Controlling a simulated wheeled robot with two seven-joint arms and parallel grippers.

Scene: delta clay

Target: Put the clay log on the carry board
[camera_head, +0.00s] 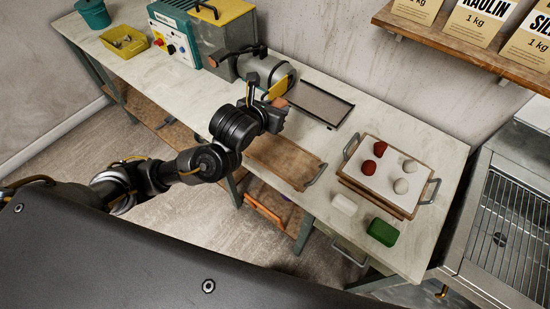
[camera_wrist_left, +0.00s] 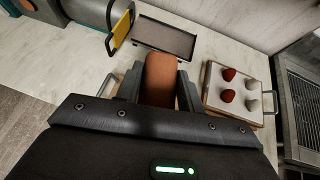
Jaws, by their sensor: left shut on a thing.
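The terracotta clay log (camera_wrist_left: 160,79) is between the fingers of my left gripper (camera_wrist_left: 160,92), which is shut on it. In the head view a small part of the log (camera_head: 280,103) shows at my left gripper (camera_head: 274,106), above the worktable. A bare wooden board (camera_head: 285,164) with a metal handle lies on the table below and in front of the gripper; the arm hides its left part. It looks like the carry board. My right gripper is in neither view.
A grey shallow tray (camera_head: 318,104) and the clay machine (camera_head: 222,45) stand behind.

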